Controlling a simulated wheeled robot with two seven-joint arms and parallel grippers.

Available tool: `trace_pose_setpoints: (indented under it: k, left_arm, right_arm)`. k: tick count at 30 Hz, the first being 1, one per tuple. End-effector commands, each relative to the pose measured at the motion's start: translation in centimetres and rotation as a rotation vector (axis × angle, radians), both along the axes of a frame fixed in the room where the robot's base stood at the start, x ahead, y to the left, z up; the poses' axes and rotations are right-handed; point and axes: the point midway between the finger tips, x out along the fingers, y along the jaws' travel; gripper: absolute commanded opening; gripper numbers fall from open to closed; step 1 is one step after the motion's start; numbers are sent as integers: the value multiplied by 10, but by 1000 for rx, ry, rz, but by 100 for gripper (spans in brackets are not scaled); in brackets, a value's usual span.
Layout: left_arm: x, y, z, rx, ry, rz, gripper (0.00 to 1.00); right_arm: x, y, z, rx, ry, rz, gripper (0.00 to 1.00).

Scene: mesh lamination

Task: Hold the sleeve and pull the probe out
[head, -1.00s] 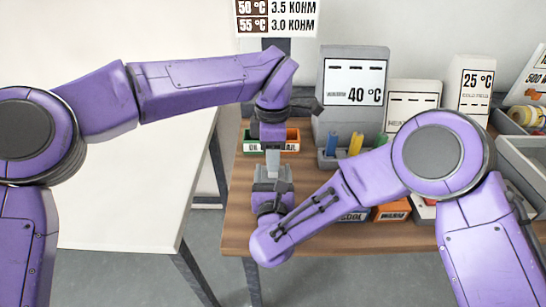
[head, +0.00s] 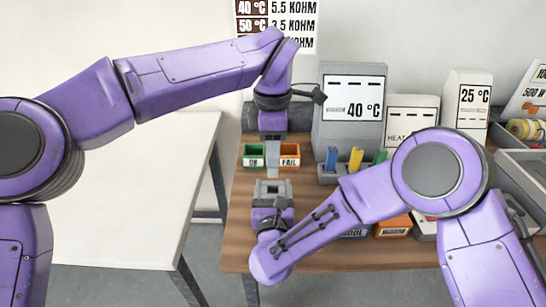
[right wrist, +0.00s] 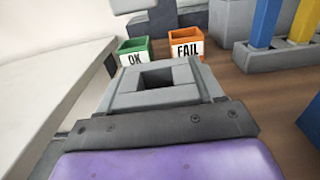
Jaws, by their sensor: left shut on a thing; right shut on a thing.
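The sleeve (head: 272,187) is a grey block with a square hole. My left gripper (head: 272,139) is above and points down, shut on the grey probe (head: 272,172). The probe hangs over the sleeve, and its lower end appears clear of the hole. The left gripper's fingertips are hard to make out.
A green OK bin (head: 254,160) and an orange FAIL bin (head: 289,162) stand just behind. A grey rack (head: 330,176) with coloured sticks stands to their right, before the 40 °C heater (head: 352,135). A white table (head: 130,180) is at left.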

Motion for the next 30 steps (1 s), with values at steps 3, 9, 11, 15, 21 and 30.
trace_pose_setpoints:
  k: [3, 9, 11, 15, 21, 30]
  left_arm:
    - [0, 0, 3, 0, 0, -1, 0]
    - [0, 0, 3, 0, 0, -1, 0]
    - [0, 0, 3, 0, 0, -1, 0]
    - [0, 0, 2, 0, 0, -1, 0]
    - [0, 0, 2, 0, 0, -1, 0]
    - [0, 0, 2, 0, 0, -1, 0]
  right_arm:
    - [0, 0, 0, 0, 0, 0, 11]
    - [0, 0, 0, 0, 0, 0, 82]
    - [0, 0, 0, 0, 0, 0, 96]
    - [0, 0, 0, 0, 0, 0, 96]
    - [-6, 1, 0, -1, 1, 2, 96]
    - [-76, 1, 0, -3, 1, 6, 96]
